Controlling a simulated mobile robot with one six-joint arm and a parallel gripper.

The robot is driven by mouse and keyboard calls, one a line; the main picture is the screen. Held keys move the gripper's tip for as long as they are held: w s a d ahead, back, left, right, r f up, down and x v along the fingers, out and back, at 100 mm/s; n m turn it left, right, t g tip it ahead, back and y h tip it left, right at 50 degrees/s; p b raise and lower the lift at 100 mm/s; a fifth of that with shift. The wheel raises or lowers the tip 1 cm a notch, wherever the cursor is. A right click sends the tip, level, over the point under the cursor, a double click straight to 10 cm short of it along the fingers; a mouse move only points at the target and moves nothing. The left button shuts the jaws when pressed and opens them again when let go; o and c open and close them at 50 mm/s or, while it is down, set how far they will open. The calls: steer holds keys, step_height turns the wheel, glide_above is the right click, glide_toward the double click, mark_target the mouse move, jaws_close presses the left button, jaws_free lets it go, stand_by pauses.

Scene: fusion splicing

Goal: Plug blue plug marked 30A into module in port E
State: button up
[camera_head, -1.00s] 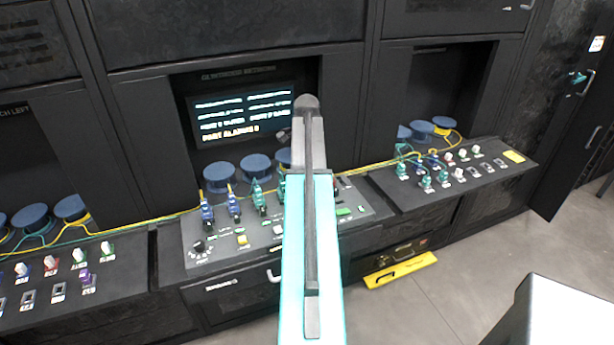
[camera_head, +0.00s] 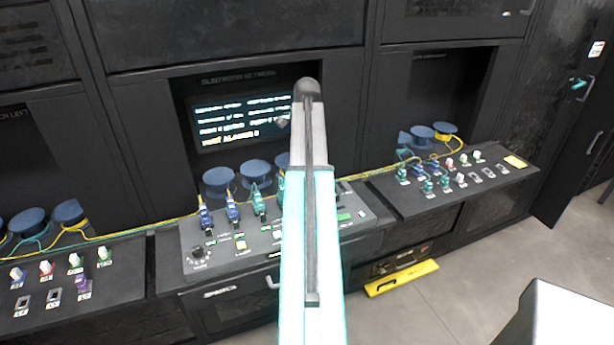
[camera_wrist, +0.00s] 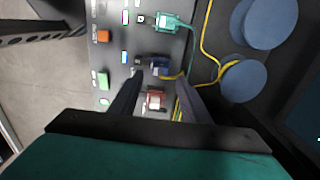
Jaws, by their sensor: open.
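My gripper (camera_wrist: 160,78) is open, its two dark fingers reaching over a panel in the wrist view. A blue plug (camera_wrist: 160,68) lies just beyond the fingertips, and a reddish plug (camera_wrist: 155,100) shows between the fingers. A teal plug (camera_wrist: 172,22) with a cable is farther up. In the head view, two blue plugs (camera_head: 205,217) (camera_head: 232,210) and a green plug (camera_head: 258,203) stand on the middle console (camera_head: 215,268). My arm hides part of this console and my gripper there. The 30A mark and port E cannot be read.
A right console (camera_head: 420,207) holds several green, blue, red and white plugs. A left console (camera_head: 110,290) holds several plugs and empty ports. Blue drums (camera_head: 255,170) with yellow and green cables stand behind the consoles. A yellow bar (camera_head: 400,278) lies low at right, near open floor.

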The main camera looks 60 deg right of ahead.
step_height(320, 180, up, 8)
steer(key=b, duration=0.1)
steer(key=shift+b, duration=0.4)
stand_by(0.7)
